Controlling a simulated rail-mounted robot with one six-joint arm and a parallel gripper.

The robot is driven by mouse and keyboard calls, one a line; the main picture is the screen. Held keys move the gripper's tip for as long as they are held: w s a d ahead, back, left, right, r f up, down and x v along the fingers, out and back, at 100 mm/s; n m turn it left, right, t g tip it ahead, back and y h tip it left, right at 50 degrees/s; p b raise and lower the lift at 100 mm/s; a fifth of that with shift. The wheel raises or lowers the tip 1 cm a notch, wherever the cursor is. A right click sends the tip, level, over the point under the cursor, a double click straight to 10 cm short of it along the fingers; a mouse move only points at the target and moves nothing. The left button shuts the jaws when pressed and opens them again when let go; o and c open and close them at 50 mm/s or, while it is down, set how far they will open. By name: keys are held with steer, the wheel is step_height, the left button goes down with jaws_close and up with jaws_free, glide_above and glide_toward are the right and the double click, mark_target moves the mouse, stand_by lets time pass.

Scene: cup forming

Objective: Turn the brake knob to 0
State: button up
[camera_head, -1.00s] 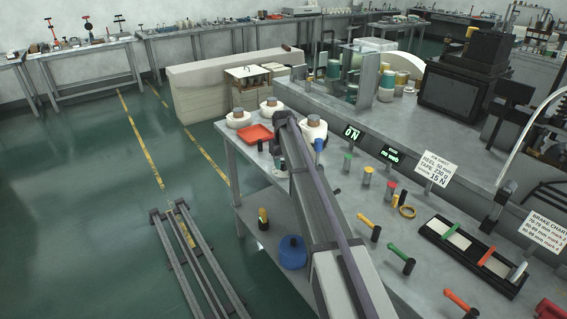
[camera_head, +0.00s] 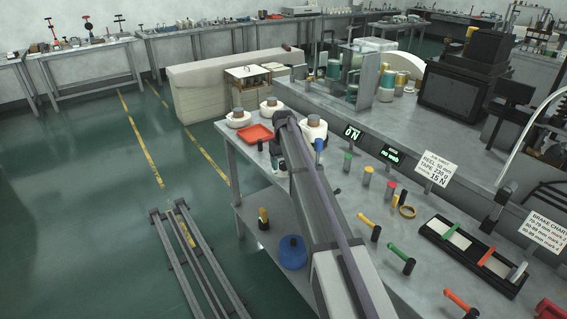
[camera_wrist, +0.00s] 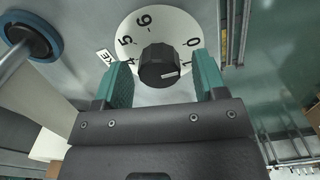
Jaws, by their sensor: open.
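The brake knob (camera_wrist: 159,66) is a black faceted knob on a round white dial plate (camera_wrist: 135,28), seen in the wrist view. Its white pointer line lies on the right side and points right, below the 0 at the dial's right edge. The numerals 6, 5 and 4 show at the upper left. My gripper (camera_wrist: 162,70) is open, with one green finger on each side of the knob and a visible gap on both sides. I cannot tell its height over the knob. The lower dial is hidden by the gripper. The knob is not discernible in the head view.
A blue-rimmed wheel (camera_wrist: 33,36) is at the upper left of the wrist view. In the head view, the bench carries a red tray (camera_head: 256,134), white reels (camera_head: 238,119), coloured-handled tools (camera_head: 369,222) and a brake chart sign (camera_head: 545,231).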

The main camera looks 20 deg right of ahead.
mark_target(283, 162)
step_height(283, 162, up, 11)
steer(key=p, duration=1)
steer(key=shift+p, duration=0.35)
steer(key=shift+f, duration=0.1)
steer(key=s+a, duration=0.3)
steer(key=s, duration=1)
steer(key=s+a+m, duration=0.1)
steer(key=s+a, duration=0.3)
steer(key=s, duration=0.9)
steer(key=s+a, duration=0.4)
steer(key=s, duration=1)
steer(key=shift+a, duration=0.2)
